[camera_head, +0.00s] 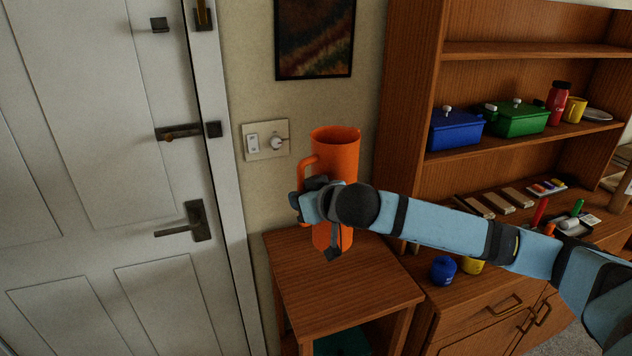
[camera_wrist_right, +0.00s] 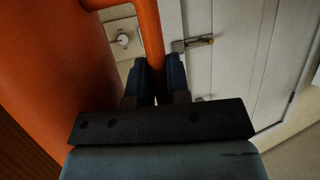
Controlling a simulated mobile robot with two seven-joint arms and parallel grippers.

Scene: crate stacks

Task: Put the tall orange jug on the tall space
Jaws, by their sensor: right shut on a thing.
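The tall orange jug (camera_head: 337,152) is upright over the small wooden side table (camera_head: 345,289) in the head view. I cannot tell whether its base touches the tabletop. My right gripper (camera_head: 309,194) is at the jug's handle side, and my right arm hides part of the jug's lower half. In the right wrist view, the jug's body (camera_wrist_right: 60,70) fills the left, and the gripper's two fingers (camera_wrist_right: 157,80) are shut on its handle. My left gripper is not in view. A shelf unit (camera_head: 412,110) with open tall compartments stands at the right.
A blue box (camera_head: 455,130), a green box (camera_head: 519,118), a red bottle (camera_head: 557,98) and a yellow mug (camera_head: 575,109) stand on the middle shelf. The upper shelf (camera_head: 530,52) looks empty. Books and small items lie below. A white door (camera_head: 95,150) is at left.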

